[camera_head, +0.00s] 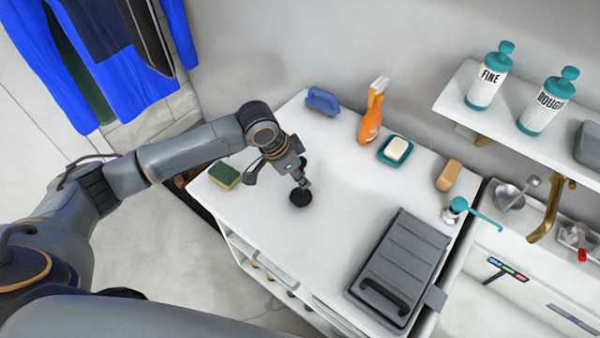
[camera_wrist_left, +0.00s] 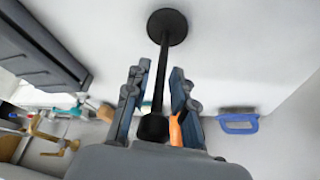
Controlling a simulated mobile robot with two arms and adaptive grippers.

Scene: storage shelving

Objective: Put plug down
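The black plug (camera_head: 300,198) has a round dark base and a thin stem. It is on the white counter top (camera_head: 330,235), below my left gripper (camera_head: 279,174). In the left wrist view the plug (camera_wrist_left: 160,70) shows its round disc against the white surface and its long stem running back between the fingers. My left gripper (camera_wrist_left: 159,92) has its fingers apart on both sides of the stem, with gaps showing beside it. The head view partly hides the stem behind the gripper. My right gripper is not in view.
A green-yellow sponge (camera_head: 224,176) lies left of the gripper. A blue-handled item (camera_head: 322,101), orange spray bottle (camera_head: 371,118), soap dish (camera_head: 383,152) and tan block (camera_head: 448,175) line the back. A grey ridged case (camera_head: 400,268) is at the right. The counter's middle is clear.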

